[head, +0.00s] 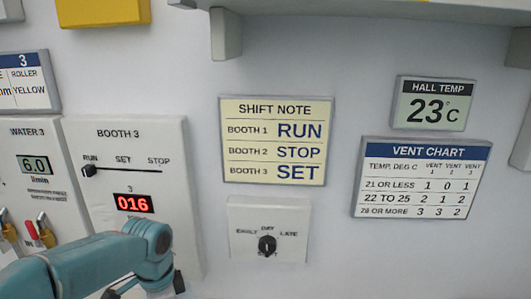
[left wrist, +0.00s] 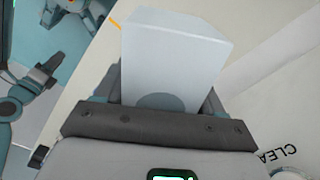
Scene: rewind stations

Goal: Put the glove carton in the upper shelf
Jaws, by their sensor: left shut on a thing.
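A plain white carton (left wrist: 172,55) with a grey oval on its near face fills the upper middle of the left wrist view. It looks like the glove carton, though no label shows. My left gripper (left wrist: 160,98) is shut on it, with the fingers at its two sides. In the head view my left arm comes in at the bottom left, and its gripper and the carton are below the picture's edge. A shelf (head: 460,12) runs along the top right of the head view, seen from below; its top is hidden. My right gripper is in neither view.
Brackets (head: 225,35) hang below the shelf. The wall carries a shift note (head: 277,140), a dial panel (head: 268,230), a vent chart (head: 422,180) and a temperature display (head: 433,104). The Booth 3 panel (head: 135,180) is close behind my left arm.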

